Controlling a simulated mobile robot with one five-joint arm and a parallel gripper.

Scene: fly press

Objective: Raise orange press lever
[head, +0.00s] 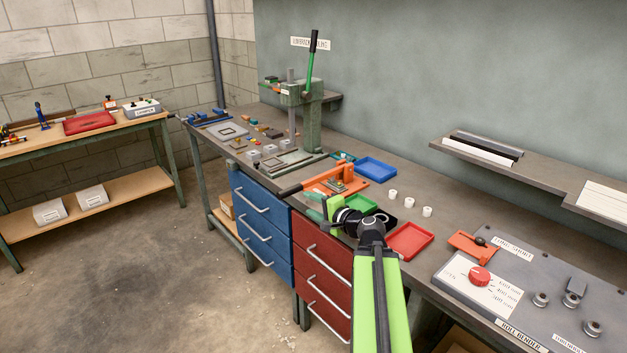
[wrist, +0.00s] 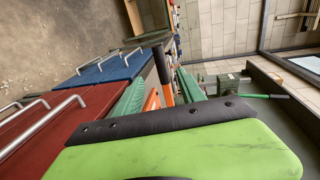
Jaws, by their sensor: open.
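The small orange press (head: 350,187) stands on the bench top near its front edge. Its lever (head: 291,190) points left, low and nearly level, with a dark grip at its end reaching out over the drawers. In the wrist view the orange lever with its dark grip (wrist: 153,39) shows beyond and between my two green fingers. My gripper (head: 316,207) is open and empty, just in front of the press and lever. In the wrist view my gripper (wrist: 162,84) has its fingers on either side of the lever in the picture. I cannot tell whether they touch it.
A tall green press (head: 312,115) with an upright green lever stands behind. A blue tray (head: 375,169), a red tray (head: 410,240) and white cups (head: 409,202) lie to the right. Blue drawers (head: 262,222) and red drawers (head: 322,275) with protruding handles are below the bench.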

